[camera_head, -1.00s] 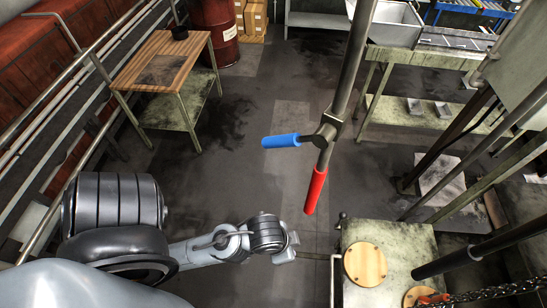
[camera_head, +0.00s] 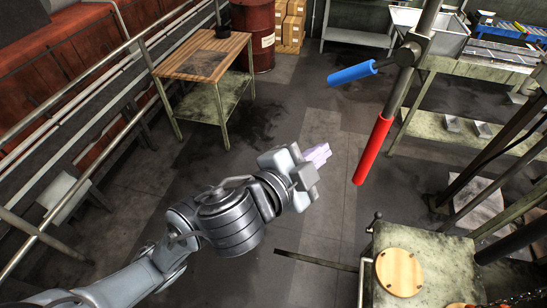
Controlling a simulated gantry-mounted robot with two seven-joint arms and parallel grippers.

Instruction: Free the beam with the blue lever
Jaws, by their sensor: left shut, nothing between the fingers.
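The blue lever (camera_head: 352,74) sticks out to the left from a joint on a dark upright metal beam (camera_head: 425,30). My left gripper (camera_head: 318,155) is below and left of the blue lever and left of the red lever, apart from both. Its pale fingers are together and hold nothing. My right gripper is not in view.
A grimy machine block (camera_head: 440,255) with a round wooden disc (camera_head: 399,271) stands at lower right, with a thin bar reaching left from it. A wooden-topped table (camera_head: 200,56) stands at upper left. Open floor lies between.

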